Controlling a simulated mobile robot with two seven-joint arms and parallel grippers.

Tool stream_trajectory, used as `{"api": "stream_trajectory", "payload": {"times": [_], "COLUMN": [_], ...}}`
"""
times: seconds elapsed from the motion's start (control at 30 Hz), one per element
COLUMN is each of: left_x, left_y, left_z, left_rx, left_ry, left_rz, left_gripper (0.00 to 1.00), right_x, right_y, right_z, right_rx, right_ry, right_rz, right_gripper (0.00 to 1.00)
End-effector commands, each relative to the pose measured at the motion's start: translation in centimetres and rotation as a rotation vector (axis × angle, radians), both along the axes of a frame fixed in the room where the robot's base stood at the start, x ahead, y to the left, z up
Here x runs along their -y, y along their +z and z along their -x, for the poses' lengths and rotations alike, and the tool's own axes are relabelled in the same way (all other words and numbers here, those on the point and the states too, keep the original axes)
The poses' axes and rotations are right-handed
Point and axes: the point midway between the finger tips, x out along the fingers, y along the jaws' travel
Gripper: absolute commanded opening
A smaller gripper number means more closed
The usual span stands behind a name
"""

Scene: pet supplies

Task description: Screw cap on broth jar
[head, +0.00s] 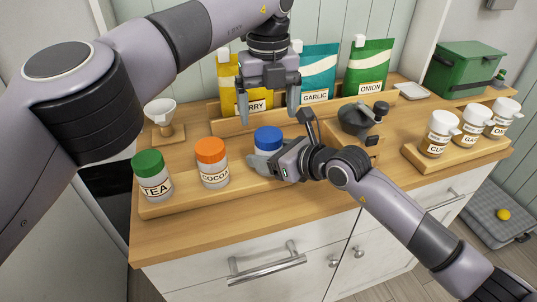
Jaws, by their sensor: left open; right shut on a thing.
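A jar with a blue cap (268,136) stands on the wooden tray (190,205), to the right of the other two jars. Its label is hidden, so I cannot read whether it says broth. The cap sits on top of the jar; I cannot tell whether it is screwed tight. My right gripper (282,151) is shut on this jar from the right and hides most of its body. My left gripper (269,117) is open and empty, pointing down above the blue cap with a gap between them.
A green-capped TEA jar (151,176) and an orange-capped COCOA jar (212,163) stand left on the tray. Pouches, including an ONION pouch (368,68), stand behind. A dark grinder-like object (356,119) and a rack (450,153) of white-capped jars are right.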

Motion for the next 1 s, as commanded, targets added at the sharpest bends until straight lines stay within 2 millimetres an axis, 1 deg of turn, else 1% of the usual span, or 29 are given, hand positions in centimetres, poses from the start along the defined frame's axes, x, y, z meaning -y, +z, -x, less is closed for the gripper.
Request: {"api": "stream_trajectory", "payload": {"times": [0.1, 0.23, 0.57, 0.6, 0.67, 0.7, 1.0], "left_x": [0.0, 0.0, 0.0, 0.0, 0.0, 0.0, -0.1], "left_y": [1.1, 1.8, 2.1, 2.1, 2.1, 2.1, 2.0], "left_z": [0.0, 0.0, 0.0, 0.0, 0.0, 0.0, 0.0], "left_rx": [0.001, 0.0, -0.001, -0.001, -0.001, -0.001, -0.001], "left_ry": [0.002, 0.001, 0.0, 0.0, 0.0, 0.0, 0.001], "left_rz": [0.0, -0.001, -0.001, -0.001, -0.001, -0.001, -0.001], "left_gripper": [0.88, 0.88, 0.88, 0.88, 0.88, 0.88, 0.88], "right_x": [0.1, 0.1, 0.1, 0.1, 0.1, 0.1, 0.1], "right_y": [0.0, 0.0, 0.0, 0.0, 0.0, 0.0, 0.0], "right_z": [0.0, 0.0, 0.0, 0.0, 0.0, 0.0, 0.1], "right_rx": [0.0, 0.0, 0.0, 0.0, 0.0, 0.0, 0.0], "right_ry": [-0.001, -0.001, -0.001, -0.001, -0.001, -0.001, -0.001], "right_rz": [0.0, 0.0, 0.0, 0.0, 0.0, 0.0, 0.0], "right_gripper": [0.0, 0.0, 0.0, 0.72, 0.92, 0.96, 0.96]}}
